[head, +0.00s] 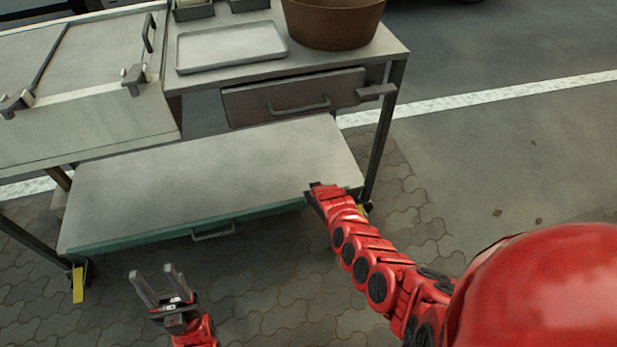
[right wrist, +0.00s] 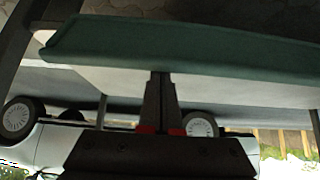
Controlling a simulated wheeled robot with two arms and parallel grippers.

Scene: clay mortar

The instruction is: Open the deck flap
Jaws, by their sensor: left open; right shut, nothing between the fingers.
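The cart's lower deck is a pale panel (head: 210,175) with a teal front edge (head: 160,238) and a grey bar handle (head: 213,232) below that edge. It looks flat and closed; I cannot tell for sure that it is the deck flap. My right gripper (head: 313,190) is at the deck's front right corner, its fingers partly hidden by my arm. In the right wrist view the shut, empty fingers (right wrist: 160,78) are close to the teal edge (right wrist: 190,45); contact is unclear. My left gripper (head: 157,272) is open and empty, in front of the deck, left of the handle.
Above are a drawer (head: 292,98) with a handle, a grey tray (head: 232,47), a brown pot (head: 333,22) and a latched lid box (head: 90,55). Cart legs (head: 380,140) stand at the corners. Paving in front is clear.

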